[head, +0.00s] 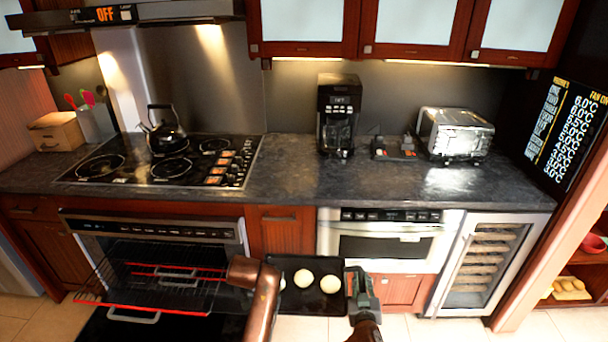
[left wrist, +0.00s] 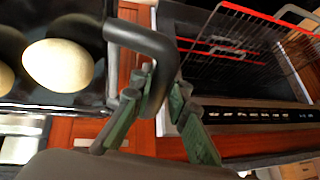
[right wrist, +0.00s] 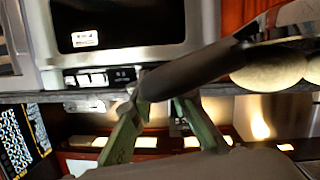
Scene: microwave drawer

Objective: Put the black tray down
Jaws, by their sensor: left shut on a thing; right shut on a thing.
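The black tray (head: 308,304) carries pale round dough pieces (head: 303,278) and is held up in front of the counter, between the open oven and the wine cooler. My right gripper (head: 360,284) is shut on the handle at the tray's right end; this black handle (right wrist: 190,76) crosses the fingers (right wrist: 158,112) in the right wrist view. My left gripper is hidden behind its own arm in the head view. In the left wrist view its green fingers (left wrist: 160,95) are shut around the tray's other handle (left wrist: 155,45), with a dough piece (left wrist: 58,64) beside it.
The oven (head: 150,228) at left stands open with its red-edged rack (head: 150,308) out. The dark counter (head: 290,170) has free room between the stove (head: 165,160) and the coffee maker (head: 338,115). A toaster (head: 455,132) stands farther right.

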